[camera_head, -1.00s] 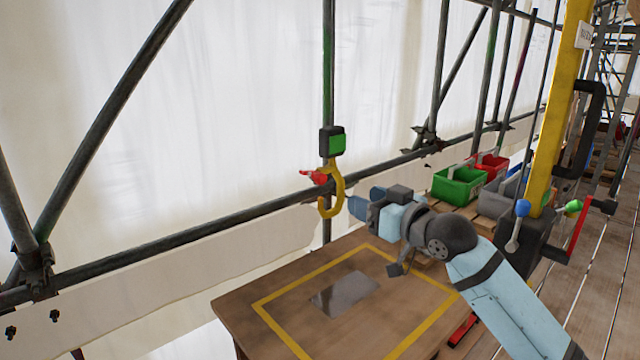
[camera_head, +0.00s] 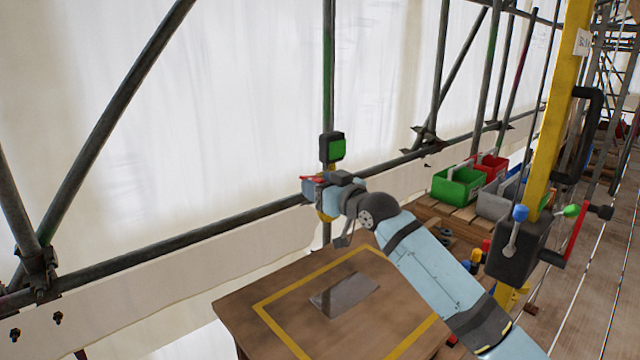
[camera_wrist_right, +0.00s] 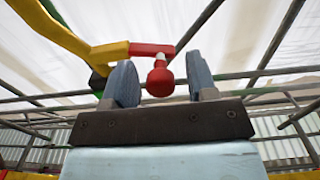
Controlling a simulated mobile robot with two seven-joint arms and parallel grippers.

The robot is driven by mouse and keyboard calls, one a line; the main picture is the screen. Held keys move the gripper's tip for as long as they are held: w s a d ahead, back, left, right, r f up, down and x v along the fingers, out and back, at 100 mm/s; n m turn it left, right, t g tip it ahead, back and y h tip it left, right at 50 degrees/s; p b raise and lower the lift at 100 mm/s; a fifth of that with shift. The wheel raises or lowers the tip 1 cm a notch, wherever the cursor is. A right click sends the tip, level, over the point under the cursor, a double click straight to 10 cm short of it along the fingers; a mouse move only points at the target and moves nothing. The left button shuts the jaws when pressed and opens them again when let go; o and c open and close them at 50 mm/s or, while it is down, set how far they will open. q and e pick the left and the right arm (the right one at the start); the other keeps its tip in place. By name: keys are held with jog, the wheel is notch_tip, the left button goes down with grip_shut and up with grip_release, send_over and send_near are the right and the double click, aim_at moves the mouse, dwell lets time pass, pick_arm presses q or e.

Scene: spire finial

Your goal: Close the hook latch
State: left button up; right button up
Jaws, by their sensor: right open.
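The yellow hook (camera_head: 326,217) hangs below a black and green block (camera_head: 332,147) on an upright scaffold pole. In the head view my right gripper (camera_head: 314,190) is at the hook and hides most of it. The red latch (camera_head: 309,178) shows just above the fingers, pointing left. In the right wrist view the red latch's round knob (camera_wrist_right: 160,82) sits between the two blue fingers, with a gap visible on both sides. The latch's red arm joins the yellow hook (camera_wrist_right: 108,51) at left. My right gripper is open. My left gripper is not in view.
A wooden table (camera_head: 285,284) with a yellow outline and a grey plate (camera_head: 344,294) lies below. Green (camera_head: 458,186) and red (camera_head: 492,166) bins stand behind at right. A yellow post (camera_head: 546,130) with levers stands at right. A horizontal scaffold rail (camera_head: 180,239) runs behind the hook.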

jog(key=c, duration=0.9)
